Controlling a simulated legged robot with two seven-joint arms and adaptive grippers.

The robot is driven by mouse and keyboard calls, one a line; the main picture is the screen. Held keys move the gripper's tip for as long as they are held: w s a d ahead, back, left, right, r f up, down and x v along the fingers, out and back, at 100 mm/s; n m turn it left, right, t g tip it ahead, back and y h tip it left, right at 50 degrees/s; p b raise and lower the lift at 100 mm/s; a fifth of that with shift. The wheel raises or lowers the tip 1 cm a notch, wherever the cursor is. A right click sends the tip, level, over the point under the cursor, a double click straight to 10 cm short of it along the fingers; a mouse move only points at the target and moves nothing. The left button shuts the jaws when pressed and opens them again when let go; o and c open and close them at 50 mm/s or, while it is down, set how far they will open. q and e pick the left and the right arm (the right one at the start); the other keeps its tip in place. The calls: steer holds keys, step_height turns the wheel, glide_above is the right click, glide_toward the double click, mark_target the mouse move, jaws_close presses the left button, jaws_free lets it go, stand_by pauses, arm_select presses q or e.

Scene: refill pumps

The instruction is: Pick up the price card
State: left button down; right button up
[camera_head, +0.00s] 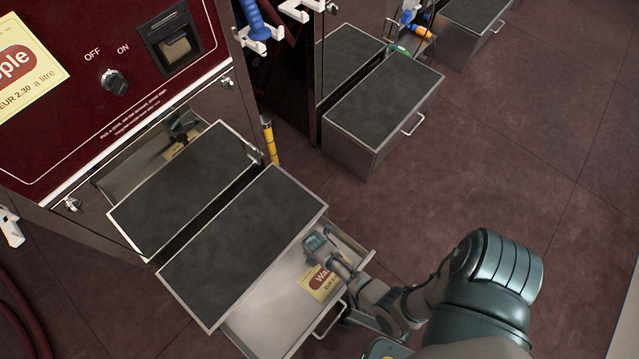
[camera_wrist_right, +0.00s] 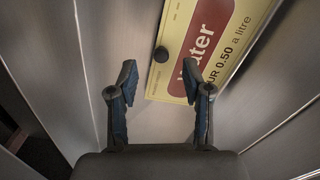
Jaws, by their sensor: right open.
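The price card (camera_head: 312,287) is pale yellow with a dark red label. It lies in the open drawer (camera_head: 268,317) of the near machine, partly hidden by my right arm in the head view. In the right wrist view the card (camera_wrist_right: 222,47) reads "Water" and "0.50 a litre" and lies tilted on the drawer floor. My right gripper (camera_wrist_right: 159,84) is open and empty, its fingertips close to the card's lower left edge. In the head view the right gripper (camera_head: 319,243) is inside the drawer. My left gripper is not in view.
The drawer walls (camera_wrist_right: 67,75) stand close on both sides. A dark-topped step (camera_head: 240,245) lies beside the opening. The dark red machine (camera_head: 110,120) carries another price card (camera_head: 30,70) and a knob (camera_head: 113,81). The floor at right (camera_head: 510,150) is clear.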

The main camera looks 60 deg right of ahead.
steer(key=f, duration=0.1)
steer(key=f+b, duration=0.2)
steer(key=f, duration=0.1)
steer(key=shift+s, duration=0.35)
steer(key=shift+w+f+b, duration=0.2)
steer(key=shift+f+b, duration=0.15)
steer(key=shift+f, duration=0.05)
steer(key=shift+w+a+r, duration=0.15)
steer(key=shift+r, duration=0.15)
steer(key=shift+c, duration=0.2)
jaws_close()
